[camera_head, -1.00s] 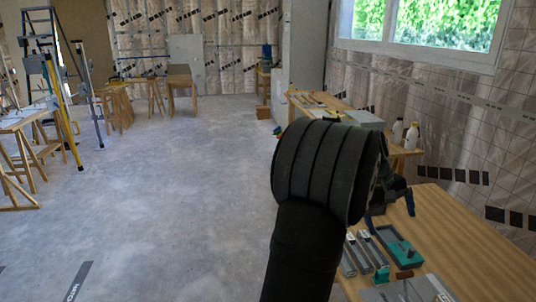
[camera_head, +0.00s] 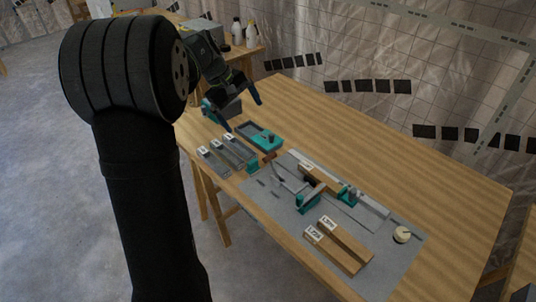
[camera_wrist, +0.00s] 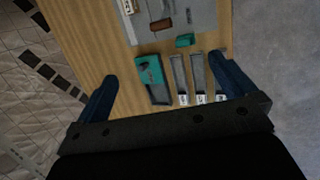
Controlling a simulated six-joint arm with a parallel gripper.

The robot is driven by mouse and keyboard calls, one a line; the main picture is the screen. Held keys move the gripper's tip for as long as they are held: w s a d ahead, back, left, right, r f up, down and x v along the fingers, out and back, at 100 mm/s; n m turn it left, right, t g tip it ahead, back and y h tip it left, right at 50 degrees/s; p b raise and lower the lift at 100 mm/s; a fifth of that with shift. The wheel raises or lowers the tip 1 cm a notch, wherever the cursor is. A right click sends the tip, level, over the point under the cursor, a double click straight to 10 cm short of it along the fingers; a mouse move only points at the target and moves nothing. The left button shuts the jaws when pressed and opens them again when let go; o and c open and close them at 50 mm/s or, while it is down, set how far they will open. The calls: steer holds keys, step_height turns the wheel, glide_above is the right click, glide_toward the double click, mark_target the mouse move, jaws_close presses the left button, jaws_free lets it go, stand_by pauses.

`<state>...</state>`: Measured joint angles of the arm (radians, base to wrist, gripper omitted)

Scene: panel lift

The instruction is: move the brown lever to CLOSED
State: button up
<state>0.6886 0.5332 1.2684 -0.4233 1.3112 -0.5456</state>
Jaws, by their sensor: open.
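A small brown piece (camera_head: 272,156), which looks like the brown lever, sits at the left end of the grey panel on the wooden table. It also shows near the top of the wrist view (camera_wrist: 161,25). A teal block (camera_head: 252,166) is beside it. I cannot read any CLOSED mark or tell the lever's setting. My gripper (camera_head: 241,110) is open and empty, above the far left part of the table and apart from the brown piece.
A teal and dark tray (camera_head: 262,138) and several grey slotted strips (camera_head: 228,152) lie left of the grey panel (camera_head: 385,232). The panel bears teal clamps, labelled wooden blocks (camera_head: 338,246) and a cream round knob (camera_head: 402,234). The table's right side is clear.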

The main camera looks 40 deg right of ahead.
mark_target(270, 155)
steer(key=c, duration=0.3)
steer(key=s+d+f+y, duration=0.1)
steer(key=d, duration=0.1)
steer(key=s+d+f+t+y, duration=0.1)
steer(key=s+d, duration=0.1)
steer(key=s+d+f+t+y, duration=0.1)
steer(key=d, duration=0.1)
steer(key=shift+s+d+f+y, duration=0.1)
steer(key=shift+s+d+y, duration=0.25)
steer(key=shift+y, duration=0.05)
steer(key=c, duration=0.5)
steer(key=shift+o, duration=0.2)
steer(key=shift+t, duration=0.3)
step_height(270, 155, down, 17)
steer(key=shift+d+f, duration=0.1)
steer(key=shift+f, duration=0.1)
steer(key=c, duration=1.4)
